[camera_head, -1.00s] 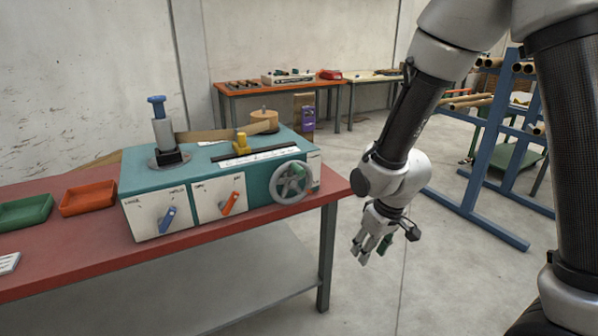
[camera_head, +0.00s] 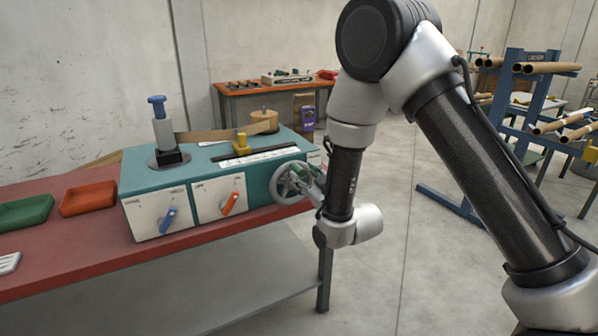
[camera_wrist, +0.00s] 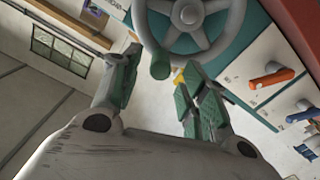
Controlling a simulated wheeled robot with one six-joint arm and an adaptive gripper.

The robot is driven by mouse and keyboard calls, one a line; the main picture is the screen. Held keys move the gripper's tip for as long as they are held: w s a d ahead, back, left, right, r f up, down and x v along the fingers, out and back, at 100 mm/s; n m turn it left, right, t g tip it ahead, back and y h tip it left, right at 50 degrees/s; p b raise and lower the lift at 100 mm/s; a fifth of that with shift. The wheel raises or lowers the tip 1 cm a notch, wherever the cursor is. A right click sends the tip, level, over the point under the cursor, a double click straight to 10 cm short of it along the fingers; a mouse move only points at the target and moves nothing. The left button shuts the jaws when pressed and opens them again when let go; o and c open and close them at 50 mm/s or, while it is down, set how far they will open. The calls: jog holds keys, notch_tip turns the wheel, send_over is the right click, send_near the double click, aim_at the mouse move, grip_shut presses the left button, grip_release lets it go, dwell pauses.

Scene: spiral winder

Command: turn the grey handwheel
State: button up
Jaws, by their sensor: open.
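The grey handwheel (camera_head: 291,183) sits on the right end of the teal front of the winder (camera_head: 221,185). In the wrist view the spoked handwheel (camera_wrist: 190,42) fills the top middle, and its green handle knob (camera_wrist: 161,66) sticks out from the lower rim. My gripper (camera_head: 312,182) is at the right side of the wheel. In the wrist view my gripper (camera_wrist: 152,92) is open, one finger on each side of the knob's line. The knob appears just beyond and between the fingertips. I cannot tell whether anything touches.
The winder stands on a red bench (camera_head: 80,252) with an orange tray (camera_head: 88,198) and a green tray (camera_head: 25,212) at left. An orange lever (camera_head: 230,203) and a blue lever (camera_head: 168,218) are on its front. A blue rack (camera_head: 535,110) stands at right, with open floor between.

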aim_at(302, 173)
jog(key=shift+x, duration=2.3)
grip_shut()
